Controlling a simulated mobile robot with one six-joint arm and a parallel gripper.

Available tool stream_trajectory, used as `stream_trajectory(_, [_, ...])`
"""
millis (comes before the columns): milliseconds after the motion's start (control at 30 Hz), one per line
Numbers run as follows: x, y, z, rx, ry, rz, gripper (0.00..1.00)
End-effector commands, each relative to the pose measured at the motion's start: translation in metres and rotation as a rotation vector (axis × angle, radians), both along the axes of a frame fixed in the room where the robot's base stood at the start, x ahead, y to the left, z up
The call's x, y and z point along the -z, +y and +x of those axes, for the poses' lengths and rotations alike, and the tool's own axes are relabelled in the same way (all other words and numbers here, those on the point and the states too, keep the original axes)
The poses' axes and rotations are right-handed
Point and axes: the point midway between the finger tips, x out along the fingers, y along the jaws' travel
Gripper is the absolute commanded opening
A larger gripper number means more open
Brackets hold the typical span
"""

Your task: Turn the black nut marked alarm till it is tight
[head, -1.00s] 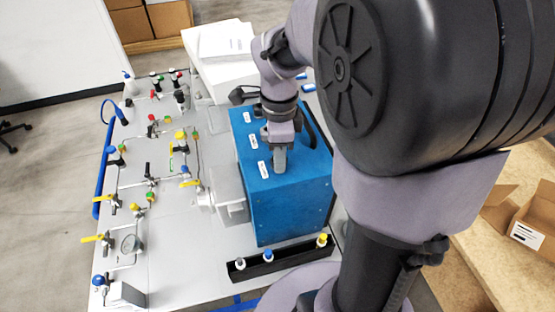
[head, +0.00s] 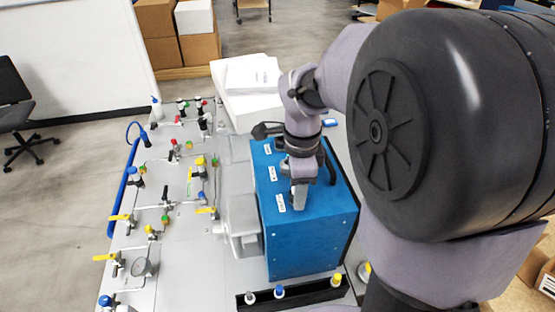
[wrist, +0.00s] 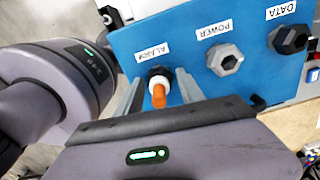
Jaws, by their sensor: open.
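In the wrist view the black nut (wrist: 158,72) sits on the blue face of the box beneath the upside-down label ALARM (wrist: 153,53). An orange piece (wrist: 158,95) sticks out of the nut toward me. My gripper (wrist: 159,82) is open, with one grey finger on each side of the nut and the orange piece. I cannot tell whether the fingers touch the nut. In the head view my gripper (head: 299,197) points down at the top of the blue box (head: 310,240), beside the nearest white label. The nut is hidden there.
A grey nut marked POWER (wrist: 225,60) and a black nut marked DATA (wrist: 289,39) are to the right in the wrist view. A black rack (head: 300,294) with coloured-cap bottles stands before the box. Pipes and valves (head: 165,205) cover the left of the table.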

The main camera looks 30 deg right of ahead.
Motion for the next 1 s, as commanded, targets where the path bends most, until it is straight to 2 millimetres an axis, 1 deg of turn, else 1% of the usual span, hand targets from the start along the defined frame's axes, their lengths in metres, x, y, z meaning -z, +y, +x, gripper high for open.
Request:
stream_trajectory(33, [-0.007, 0.0004, -0.0009, -0.142, 0.004, 0.001, 0.46])
stream_trajectory(400, [-0.007, 0.0007, -0.0015, -1.349, 0.003, 0.002, 0.46])
stream_trajectory(500, [-0.0048, 0.0009, -0.0014, -1.578, 0.003, 0.002, 0.46])
stream_trajectory(600, [-0.0017, 0.0009, -0.0014, -1.667, 0.002, 0.001, 0.46])
stream_trajectory(767, [0.0, 0.0008, -0.0012, -1.672, 0.002, 0.0, 0.46])
stream_trajectory(800, [-0.0001, 0.0008, -0.0012, -1.672, 0.002, 0.0, 0.42])
stream_trajectory(867, [-0.0001, 0.0008, -0.0011, -1.671, 0.002, 0.0, 0.3])
stream_trajectory(1000, [-0.0003, 0.0008, -0.0011, -1.67, 0.001, 0.0, 0.02])
